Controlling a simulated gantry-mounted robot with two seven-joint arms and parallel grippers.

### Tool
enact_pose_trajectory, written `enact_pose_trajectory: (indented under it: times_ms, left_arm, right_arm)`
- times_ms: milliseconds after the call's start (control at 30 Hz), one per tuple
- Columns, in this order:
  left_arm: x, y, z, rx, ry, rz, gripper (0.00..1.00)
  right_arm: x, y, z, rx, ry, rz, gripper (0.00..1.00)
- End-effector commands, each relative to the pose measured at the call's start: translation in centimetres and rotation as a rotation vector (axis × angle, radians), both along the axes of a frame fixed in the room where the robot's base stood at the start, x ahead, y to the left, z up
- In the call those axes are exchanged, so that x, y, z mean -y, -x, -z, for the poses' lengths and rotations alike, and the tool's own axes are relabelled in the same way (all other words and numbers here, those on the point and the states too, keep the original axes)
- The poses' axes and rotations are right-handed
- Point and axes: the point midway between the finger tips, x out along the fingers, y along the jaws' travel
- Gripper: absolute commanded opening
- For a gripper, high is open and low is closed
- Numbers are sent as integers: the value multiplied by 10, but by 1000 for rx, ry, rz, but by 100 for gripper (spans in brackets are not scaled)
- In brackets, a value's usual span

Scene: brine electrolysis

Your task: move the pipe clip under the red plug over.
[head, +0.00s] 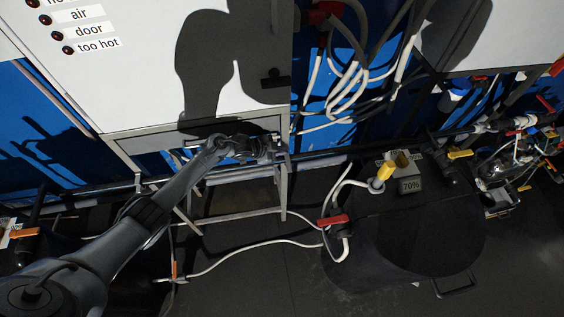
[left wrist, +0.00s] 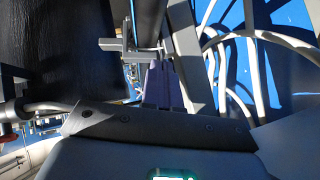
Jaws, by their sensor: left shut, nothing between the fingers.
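My left gripper (head: 268,150) is in the head view, at the lower edge of the white cabinet, close to a grey metal frame. In the left wrist view its fingers (left wrist: 162,84) are together with nothing held, near a grey bracket. A red piece (head: 320,12), possibly the red plug, is at the top of the head view beside the cabinet. I cannot make out a pipe clip for certain. My right gripper is not in view.
White hoses (head: 350,85) hang in loops right of the cabinet (head: 150,70). A dark drum (head: 430,235) stands at right, with a grey block marked 70% (head: 410,185) and a red handle (head: 332,220). A white hose (head: 235,255) crosses the dark floor.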

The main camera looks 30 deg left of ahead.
Motion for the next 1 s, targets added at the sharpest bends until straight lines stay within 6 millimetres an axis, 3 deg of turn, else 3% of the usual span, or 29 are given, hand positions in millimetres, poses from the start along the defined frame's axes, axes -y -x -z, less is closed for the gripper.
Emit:
enact_pose_trajectory:
  times_ms: [467,1000]
  left_arm:
    - [-3,5,-16,-1,-1,0,0]
    - [-31,56,-67,1,-3,1,0]
  right_arm:
    - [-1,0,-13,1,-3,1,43]
    - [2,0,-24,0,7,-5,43]
